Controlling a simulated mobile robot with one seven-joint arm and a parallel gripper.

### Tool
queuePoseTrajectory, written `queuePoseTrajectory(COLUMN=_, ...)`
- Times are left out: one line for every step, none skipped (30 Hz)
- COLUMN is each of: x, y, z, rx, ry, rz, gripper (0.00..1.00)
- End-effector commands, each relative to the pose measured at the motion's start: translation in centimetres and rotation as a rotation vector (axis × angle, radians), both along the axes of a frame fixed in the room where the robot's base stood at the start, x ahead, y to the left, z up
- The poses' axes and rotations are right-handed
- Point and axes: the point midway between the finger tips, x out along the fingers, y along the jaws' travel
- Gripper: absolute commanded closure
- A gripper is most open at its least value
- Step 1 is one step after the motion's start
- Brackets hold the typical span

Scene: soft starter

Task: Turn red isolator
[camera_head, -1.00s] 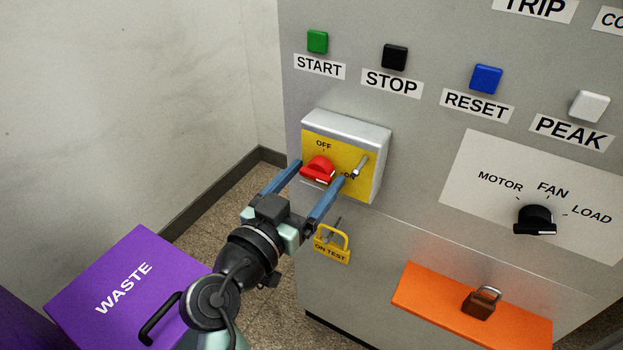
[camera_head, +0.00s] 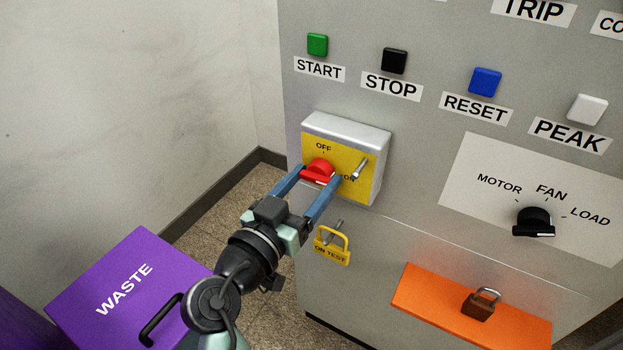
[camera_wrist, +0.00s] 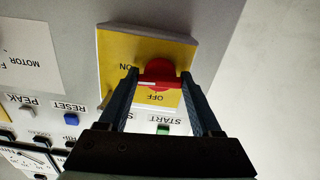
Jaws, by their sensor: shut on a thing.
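The red isolator (camera_head: 319,169) is a round red knob with a grip bar, on a yellow plate (camera_head: 341,166) marked OFF and ON on a grey box. Its white pointer mark faces the lower right in the head view, toward ON. My gripper (camera_head: 318,178) has its two blue fingers on either side of the knob. In the wrist view the red isolator (camera_wrist: 160,80) sits between the fingertips of my gripper (camera_wrist: 160,84), which is shut on its bar. The fingertips partly cover the bar's ends.
A metal pin (camera_head: 360,167) sticks out of the plate right of the knob. A yellow ON TEST padlock (camera_head: 332,246) hangs below. A black selector knob (camera_head: 535,220) and an orange shelf with a brown padlock (camera_head: 478,304) are to the right. A purple WASTE bin (camera_head: 125,285) stands lower left.

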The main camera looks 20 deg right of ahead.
Motion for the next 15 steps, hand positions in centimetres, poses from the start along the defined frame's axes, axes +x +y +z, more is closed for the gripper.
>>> queuePoseTrajectory(x=-0.04, y=-0.03, z=0.01, rx=-0.018, ry=0.026, rz=-0.001, gripper=0.90)
queuePoseTrajectory(x=-0.05, y=-0.04, z=0.01, rx=-0.030, ry=0.041, rz=-0.001, gripper=0.90)
queuePoseTrajectory(x=-0.04, y=-0.02, z=0.01, rx=-0.048, ry=0.064, rz=0.000, gripper=0.90)
queuePoseTrajectory(x=-0.05, y=-0.01, z=0.02, rx=-0.062, ry=0.083, rz=0.000, gripper=0.90)
queuePoseTrajectory(x=-0.05, y=0.00, z=0.03, rx=-0.077, ry=0.102, rz=0.000, gripper=0.90)
queuePoseTrajectory(x=-0.05, y=0.01, z=0.04, rx=-0.098, ry=0.130, rz=0.000, gripper=0.90)
queuePoseTrajectory(x=-0.06, y=0.00, z=0.05, rx=-0.116, ry=0.152, rz=0.000, gripper=0.90)
queuePoseTrajectory(x=-0.08, y=-0.01, z=0.08, rx=-0.133, ry=0.174, rz=0.000, gripper=0.90)
queuePoseTrajectory(x=-0.09, y=-0.03, z=0.10, rx=-0.157, ry=0.204, rz=0.000, gripper=0.90)
queuePoseTrajectory(x=-0.09, y=-0.05, z=0.12, rx=-0.174, ry=0.226, rz=-0.001, gripper=0.90)
queuePoseTrajectory(x=-0.11, y=-0.06, z=0.13, rx=-0.192, ry=0.249, rz=-0.001, gripper=0.90)
queuePoseTrajectory(x=-0.11, y=-0.06, z=0.14, rx=-0.214, ry=0.279, rz=-0.001, gripper=0.90)
queuePoseTrajectory(x=-0.10, y=-0.05, z=0.14, rx=-0.232, ry=0.302, rz=0.000, gripper=0.90)
queuePoseTrajectory(x=-0.09, y=-0.03, z=0.14, rx=-0.249, ry=0.324, rz=0.000, gripper=0.90)
queuePoseTrajectory(x=-0.09, y=-0.02, z=0.14, rx=-0.273, ry=0.354, rz=0.001, gripper=0.90)
